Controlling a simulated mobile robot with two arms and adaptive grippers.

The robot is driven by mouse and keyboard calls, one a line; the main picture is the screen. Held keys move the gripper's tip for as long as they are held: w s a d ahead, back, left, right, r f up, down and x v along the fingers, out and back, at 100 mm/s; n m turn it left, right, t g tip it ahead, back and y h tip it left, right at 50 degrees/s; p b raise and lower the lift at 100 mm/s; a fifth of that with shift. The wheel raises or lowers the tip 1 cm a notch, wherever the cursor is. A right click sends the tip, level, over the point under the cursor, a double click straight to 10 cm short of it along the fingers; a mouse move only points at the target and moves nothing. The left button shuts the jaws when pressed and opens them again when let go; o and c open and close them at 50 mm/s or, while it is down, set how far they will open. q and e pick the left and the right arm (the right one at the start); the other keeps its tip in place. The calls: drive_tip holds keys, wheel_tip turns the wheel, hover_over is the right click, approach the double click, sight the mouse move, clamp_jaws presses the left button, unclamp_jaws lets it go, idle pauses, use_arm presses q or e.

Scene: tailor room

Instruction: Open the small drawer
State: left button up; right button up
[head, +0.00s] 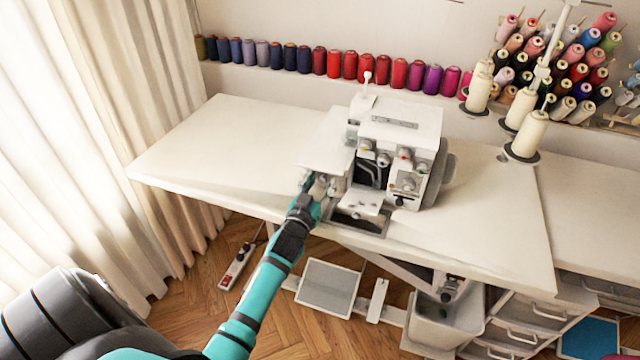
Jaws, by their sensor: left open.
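A white drawer unit (513,325) with several drawers and pale handles stands under the right part of the sewing table. Its upper drawer (538,311) looks shut, and its lower part runs out of the picture. I cannot tell which drawer is the small one. My left gripper (318,184) is open at the front left of the white sewing machine (398,130), above the table's front edge. It is far to the left of the drawer unit. Its fingertips are small and partly blend with the machine, so contact is unclear. My right gripper is not in view.
The white sewing table (210,150) has free room on its left. Thread cones (527,135) stand behind the machine. A grey bin (447,320) hangs beside the drawers. A foot pedal (328,288) and a power strip (237,266) lie on the floor.

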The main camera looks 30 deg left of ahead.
use_arm(q)
clamp_jaws()
idle(0.4)
